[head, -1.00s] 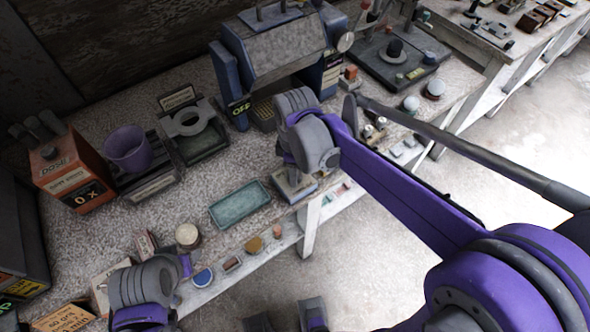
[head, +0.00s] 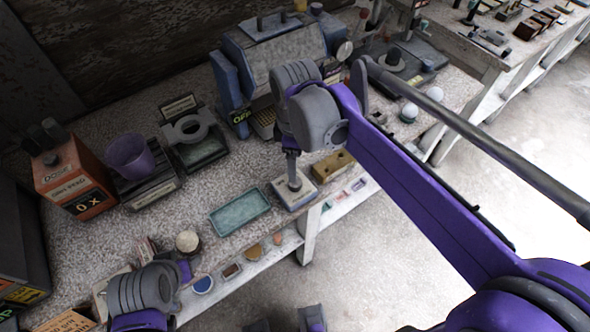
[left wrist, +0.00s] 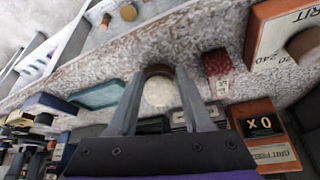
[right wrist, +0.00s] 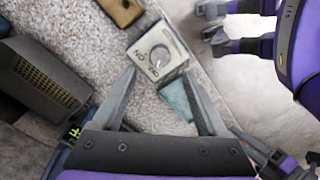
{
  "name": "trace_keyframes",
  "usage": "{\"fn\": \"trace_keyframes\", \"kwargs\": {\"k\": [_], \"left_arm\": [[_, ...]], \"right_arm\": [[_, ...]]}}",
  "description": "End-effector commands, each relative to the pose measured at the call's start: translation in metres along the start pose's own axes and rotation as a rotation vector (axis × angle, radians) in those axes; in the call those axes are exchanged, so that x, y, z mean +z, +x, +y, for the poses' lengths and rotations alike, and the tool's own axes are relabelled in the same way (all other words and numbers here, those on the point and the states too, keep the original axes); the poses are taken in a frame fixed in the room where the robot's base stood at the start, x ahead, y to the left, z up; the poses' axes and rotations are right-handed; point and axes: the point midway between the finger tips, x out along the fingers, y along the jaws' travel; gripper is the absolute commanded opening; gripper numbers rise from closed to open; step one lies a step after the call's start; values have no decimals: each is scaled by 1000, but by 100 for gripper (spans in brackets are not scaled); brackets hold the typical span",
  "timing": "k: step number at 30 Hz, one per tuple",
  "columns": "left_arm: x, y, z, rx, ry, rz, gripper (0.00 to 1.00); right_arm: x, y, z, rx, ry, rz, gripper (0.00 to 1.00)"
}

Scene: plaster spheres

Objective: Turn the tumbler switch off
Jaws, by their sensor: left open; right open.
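In the head view the switch's pale base (head: 306,196) sits at the bench's front edge. My right gripper (right wrist: 160,74) is open and empty, its fingers pointing at the switch from above; in the head view (head: 293,178) they hide part of it. The grey-blue machine (head: 285,58) behind has a small green lit display (head: 240,117). My left gripper (left wrist: 158,74) is open, a white-lidded round jar (left wrist: 158,92) showing between its fingers.
A green tray (head: 239,212) lies left of the switch and a tan block (head: 333,166) right of it. An orange box (head: 75,178) and purple cup (head: 129,155) stand at left. Small pieces line the lower shelf (head: 262,262).

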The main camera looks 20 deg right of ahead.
Motion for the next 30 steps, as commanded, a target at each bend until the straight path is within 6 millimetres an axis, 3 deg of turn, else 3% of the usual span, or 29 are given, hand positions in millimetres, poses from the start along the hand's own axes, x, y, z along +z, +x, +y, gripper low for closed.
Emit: {"fn": "trace_keyframes", "kwargs": {"k": [3,9,24,30], "left_arm": [[-1,-2,0,0,0,1,50],[-2,-2,0,0,0,1,50],[-2,-2,0,0,0,1,50],[-5,-6,0,0,0,3,50]], "right_arm": [[0,-17,0,0,0,0,76],[0,-27,0,0,0,0,76],[1,-26,0,2,5,1,76],[24,-18,-17,65,200,49,76]]}}
